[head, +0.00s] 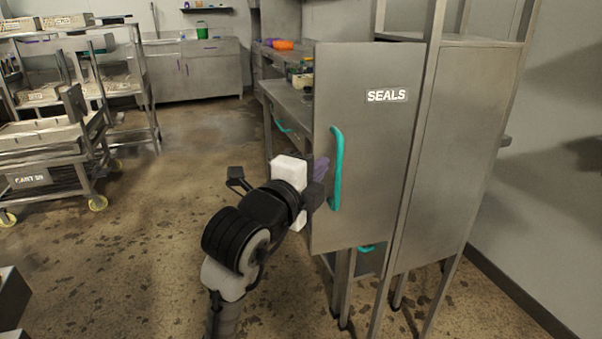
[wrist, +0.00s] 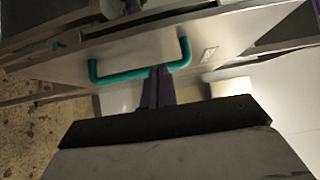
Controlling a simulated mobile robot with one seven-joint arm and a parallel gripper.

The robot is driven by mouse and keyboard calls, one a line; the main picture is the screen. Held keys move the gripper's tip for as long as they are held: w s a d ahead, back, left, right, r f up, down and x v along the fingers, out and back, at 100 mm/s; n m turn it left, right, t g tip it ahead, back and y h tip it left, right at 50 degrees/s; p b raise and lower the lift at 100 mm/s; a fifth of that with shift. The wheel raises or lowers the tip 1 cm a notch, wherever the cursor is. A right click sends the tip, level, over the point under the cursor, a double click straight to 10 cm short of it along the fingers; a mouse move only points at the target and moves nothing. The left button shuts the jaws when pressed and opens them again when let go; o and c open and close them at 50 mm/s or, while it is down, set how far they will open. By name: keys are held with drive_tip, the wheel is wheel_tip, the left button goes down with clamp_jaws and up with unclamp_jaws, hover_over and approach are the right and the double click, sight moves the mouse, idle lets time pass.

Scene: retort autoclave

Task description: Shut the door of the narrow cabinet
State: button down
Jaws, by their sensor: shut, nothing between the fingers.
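The narrow cabinet (head: 455,150) stands at the right. Its grey door (head: 370,140), labelled SEALS, stands swung out to the left from the near post and hides the inside. A teal bar handle (head: 336,170) is upright near the door's free edge. My gripper (head: 321,168) is just left of the handle, at the door's free edge, with its purple fingers together and empty. In the wrist view the fingertips (wrist: 157,70) overlap the handle bar (wrist: 140,74); I cannot tell whether they touch it.
A steel bench (head: 268,90) with teal handles and small items, including an orange one (head: 284,44), runs behind the door. A wheeled cart (head: 40,150) and racks stand at the left. The floor (head: 150,220) between is clear. A wall lies right of the cabinet.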

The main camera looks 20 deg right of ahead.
sight(322, 149)
drive_tip(key=w, duration=0.4)
drive_tip(key=shift+w+d, duration=0.1)
drive_tip(key=shift+d, duration=0.2)
drive_tip(key=shift+w, duration=0.15)
